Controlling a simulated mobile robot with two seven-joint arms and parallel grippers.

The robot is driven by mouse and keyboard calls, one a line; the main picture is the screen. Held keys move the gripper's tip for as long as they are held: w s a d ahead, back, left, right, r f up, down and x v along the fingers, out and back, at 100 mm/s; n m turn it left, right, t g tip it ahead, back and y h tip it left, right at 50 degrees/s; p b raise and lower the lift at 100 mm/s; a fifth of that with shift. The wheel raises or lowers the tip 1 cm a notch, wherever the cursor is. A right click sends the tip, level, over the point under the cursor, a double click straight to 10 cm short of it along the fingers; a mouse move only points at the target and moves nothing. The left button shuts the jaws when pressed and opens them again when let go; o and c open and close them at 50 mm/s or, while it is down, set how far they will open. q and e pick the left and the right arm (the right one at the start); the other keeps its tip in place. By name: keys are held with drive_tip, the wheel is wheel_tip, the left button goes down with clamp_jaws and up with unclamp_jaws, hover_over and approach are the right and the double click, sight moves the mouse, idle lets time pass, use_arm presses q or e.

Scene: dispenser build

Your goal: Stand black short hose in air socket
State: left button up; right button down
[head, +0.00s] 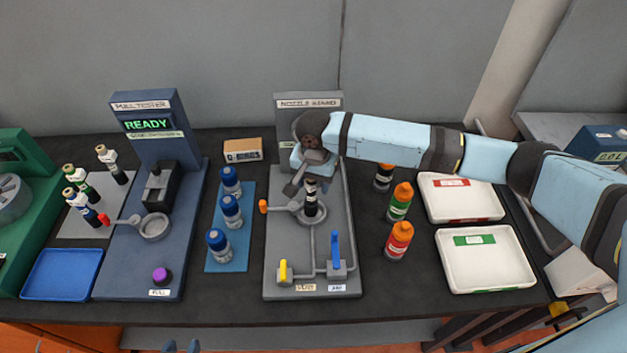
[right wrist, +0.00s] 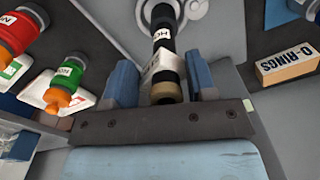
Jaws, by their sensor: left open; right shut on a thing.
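My right gripper (head: 312,178) is over the grey nozzle board (head: 280,243) and shut on a black cylindrical piece, which I take for the black short hose (right wrist: 169,72). In the right wrist view the piece lies between the blue fingers (right wrist: 158,86), with a tan near end and white labels. In the head view it stands about upright over the grey ring (head: 301,217); whether it touches the ring is unclear. A label that seems to read AIR (head: 337,288) is by the blue lever (head: 335,252); I cannot single out the socket. My left gripper (head: 181,346) barely shows at the bottom edge, empty.
A yellow lever (head: 283,270) and an orange knob (head: 263,206) are on the board. Blue-capped bottles (head: 231,212) stand left, an O-rings box (head: 243,150) behind. Orange (head: 398,240) and green (head: 400,202) bottles and white trays (head: 441,262) are right.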

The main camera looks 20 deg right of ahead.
drive_tip(key=shift+r, duration=0.1)
idle(0.3)
drive_tip(key=shift+p, duration=0.75)
idle(0.6)
drive_tip(key=shift+p, duration=0.75)
drive_tip(key=shift+f, duration=0.6)
drive_tip(key=c, duration=0.7)
unclamp_jaws()
drive_tip(key=shift+s, duration=0.1)
